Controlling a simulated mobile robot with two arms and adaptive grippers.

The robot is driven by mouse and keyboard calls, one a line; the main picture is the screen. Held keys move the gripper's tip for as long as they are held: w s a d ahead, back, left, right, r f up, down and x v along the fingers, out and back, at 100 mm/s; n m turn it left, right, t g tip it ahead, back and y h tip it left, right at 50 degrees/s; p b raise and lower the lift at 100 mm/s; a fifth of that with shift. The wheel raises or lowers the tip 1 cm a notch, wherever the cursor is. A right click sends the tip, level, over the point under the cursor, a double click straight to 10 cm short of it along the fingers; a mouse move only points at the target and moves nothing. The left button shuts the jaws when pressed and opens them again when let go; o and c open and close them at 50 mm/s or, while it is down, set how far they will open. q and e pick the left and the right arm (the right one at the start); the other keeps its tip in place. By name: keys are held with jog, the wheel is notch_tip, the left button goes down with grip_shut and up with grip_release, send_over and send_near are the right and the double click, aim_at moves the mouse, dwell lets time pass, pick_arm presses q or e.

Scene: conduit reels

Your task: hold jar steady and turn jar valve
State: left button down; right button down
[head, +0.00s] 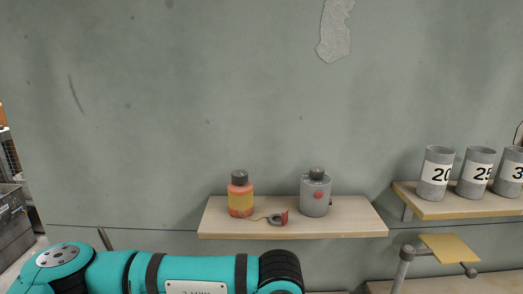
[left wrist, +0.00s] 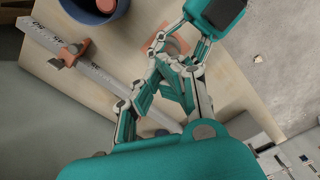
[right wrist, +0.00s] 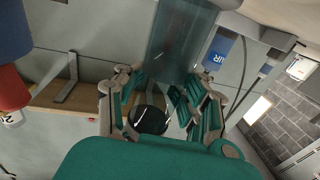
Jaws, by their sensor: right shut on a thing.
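In the head view a grey jar (head: 315,195) with a dark knob on top and a red spot on its side stands upright on a wooden shelf (head: 345,227). Neither gripper shows there. In the right wrist view my right gripper (right wrist: 160,95) is shut on a translucent grey-blue cylinder (right wrist: 182,38), possibly a jar. A dark round thing (right wrist: 150,119) shows between its fingers. In the left wrist view the fingers of my left gripper (left wrist: 178,60) are close together; a reddish patch lies behind them.
Numbered grey cups (head: 437,172) stand on a shelf at the right. The left wrist view shows a blue round container (left wrist: 95,14) and a marked grey bar (left wrist: 95,70) on a wooden surface.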

pick_arm(q)
notch_tip(320, 180, up, 6)
jog(key=shift+d, duration=0.4)
dwell(0.5)
jog(key=shift+s, duration=0.1)
